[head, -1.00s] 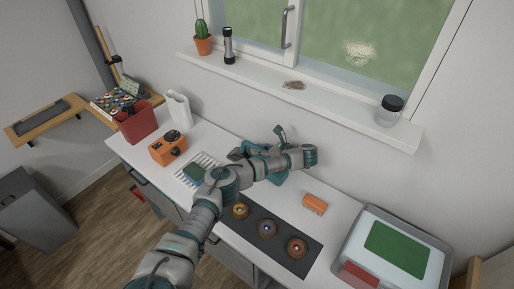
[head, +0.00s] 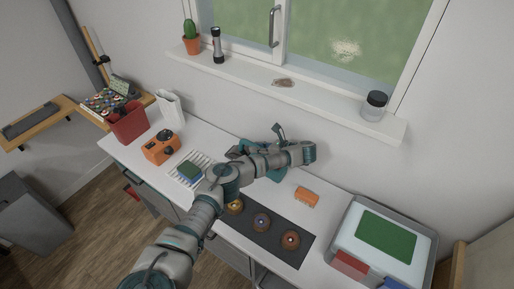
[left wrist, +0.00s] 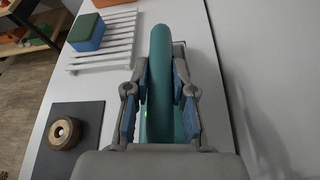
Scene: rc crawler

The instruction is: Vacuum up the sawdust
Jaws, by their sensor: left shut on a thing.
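My left gripper (left wrist: 160,108) is shut on a teal handle (left wrist: 160,60) with grey parts beside it, which looks like a hand-held vacuum. In the head view my left gripper (head: 274,145) is over the back of the white worktop, and my own forearm hides much of it and of the held thing. I cannot tell whether the held thing touches the worktop. A small brownish patch (head: 283,82) lies on the window sill, above and behind the gripper; it may be the sawdust, but it is too small to be sure. My right gripper is out of view.
A cactus, torch and jar (head: 374,106) stand on the sill.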

